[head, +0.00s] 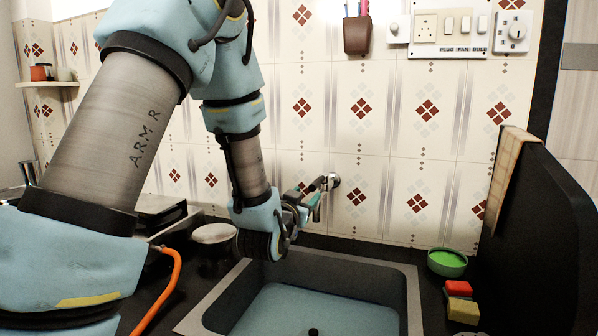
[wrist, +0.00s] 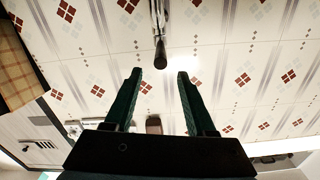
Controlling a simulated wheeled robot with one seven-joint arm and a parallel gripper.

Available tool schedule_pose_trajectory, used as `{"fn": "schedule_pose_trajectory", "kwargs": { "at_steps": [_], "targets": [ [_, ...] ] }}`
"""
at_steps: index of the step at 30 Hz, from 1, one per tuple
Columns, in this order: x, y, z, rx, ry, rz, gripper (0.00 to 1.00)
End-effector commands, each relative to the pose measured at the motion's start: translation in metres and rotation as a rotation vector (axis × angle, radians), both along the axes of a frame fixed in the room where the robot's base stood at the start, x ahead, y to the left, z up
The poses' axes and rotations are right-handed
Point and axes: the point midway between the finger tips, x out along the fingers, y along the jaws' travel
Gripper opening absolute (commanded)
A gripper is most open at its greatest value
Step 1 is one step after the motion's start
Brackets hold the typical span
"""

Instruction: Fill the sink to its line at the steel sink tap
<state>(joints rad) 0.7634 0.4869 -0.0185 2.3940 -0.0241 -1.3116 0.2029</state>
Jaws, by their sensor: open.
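The steel sink (head: 411,295) is set in the dark counter at the bottom of the head view. Its inside shows a flat bluish surface, and I cannot tell whether this is water. A small dark knob (head: 313,332) shows at the bottom edge. No fill line can be made out. The chrome tap (head: 333,181) comes out of the tiled wall above the sink, partly hidden by my gripper (head: 312,203). In the wrist view my gripper (wrist: 158,76) is open, with the tap's dark-ended metal part (wrist: 160,48) just beyond and between the fingertips. No stream of water is visible.
A dark upright panel (head: 545,230) bounds the right side. A round-lidded pot (head: 213,233) and an orange hose (head: 165,290) are at left.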

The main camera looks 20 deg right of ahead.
Motion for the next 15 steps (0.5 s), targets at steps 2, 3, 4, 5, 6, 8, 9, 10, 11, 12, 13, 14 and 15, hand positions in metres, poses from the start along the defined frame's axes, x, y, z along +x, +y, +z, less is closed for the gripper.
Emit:
{"fn": "schedule_pose_trajectory", "kwargs": {
  "at_steps": [2,3,4,5,6,8,9,10,11,12,13,14,15],
  "targets": [
    [0.0,-0.003,0.001,0.008,-0.004,0.003,0.56],
    [0.002,-0.004,0.0,0.009,-0.005,0.004,0.56],
    [0.004,-0.006,0.0,0.01,-0.005,0.004,0.56],
    [0.006,-0.008,0.0,0.01,-0.006,0.004,0.56],
    [0.011,-0.012,0.001,0.008,-0.006,0.004,0.56],
    [0.018,-0.019,0.002,0.008,-0.006,0.004,0.56],
    [0.024,-0.024,0.002,0.008,-0.006,0.004,0.56],
    [0.028,-0.028,0.002,0.008,-0.004,0.004,0.56],
    [0.032,-0.032,0.002,0.008,-0.005,0.003,0.56],
    [0.038,-0.038,0.002,0.008,-0.004,0.004,0.56],
    [0.042,-0.041,0.002,0.008,-0.005,0.003,0.56],
    [0.046,-0.045,0.003,0.008,-0.005,0.003,0.56],
    [0.051,-0.05,0.002,0.008,-0.004,0.004,0.56]
  ]
}}
